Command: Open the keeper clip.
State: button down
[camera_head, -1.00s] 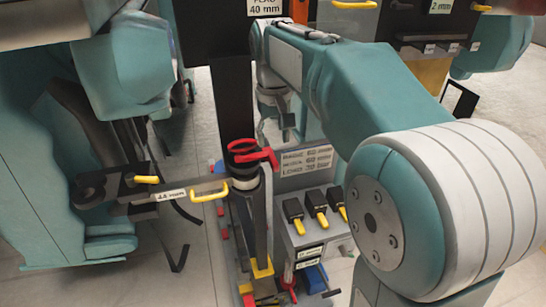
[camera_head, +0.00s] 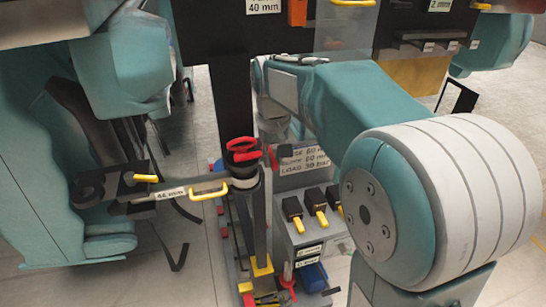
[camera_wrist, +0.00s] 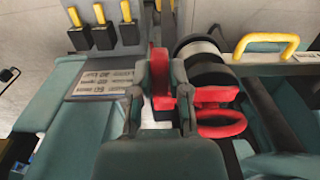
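The red clip (camera_head: 245,152) sits around the black top of an upright post (camera_head: 243,178), left of my arm in the head view. In the wrist view its red loop (camera_wrist: 222,128) lies right of my fingers, beside the black and white round post top (camera_wrist: 205,68). An upright red piece (camera_wrist: 159,72) stands between the fingertips. My gripper (camera_wrist: 158,90) has its two fingers apart, with a pale gap between the left finger and the red piece. I cannot tell whether the right finger touches the red. In the head view my gripper is mostly hidden.
A labelled bar with a yellow handle (camera_head: 210,190) reaches left from the post. A grey box with several black-and-yellow switches (camera_head: 316,212) and a lettered plate (camera_head: 304,163) stand right of the post. A dark column (camera_head: 231,95) rises behind.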

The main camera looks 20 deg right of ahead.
jog(key=shift+d, duration=0.1)
jog(key=shift+w+d+n, duration=0.35)
jog(key=shift+d+n, duration=0.25)
jog(key=shift+n, duration=1.15)
jog(key=shift+w+d+n, duration=0.3)
jog(key=shift+d+n, duration=0.25)
jog(key=shift+n, duration=1.25)
jog(key=shift+w+d+n, duration=0.35)
jog(key=shift+d+n, duration=0.25)
jog(key=shift+n, duration=1.15)
jog(key=c, duration=0.6)
grip_release()
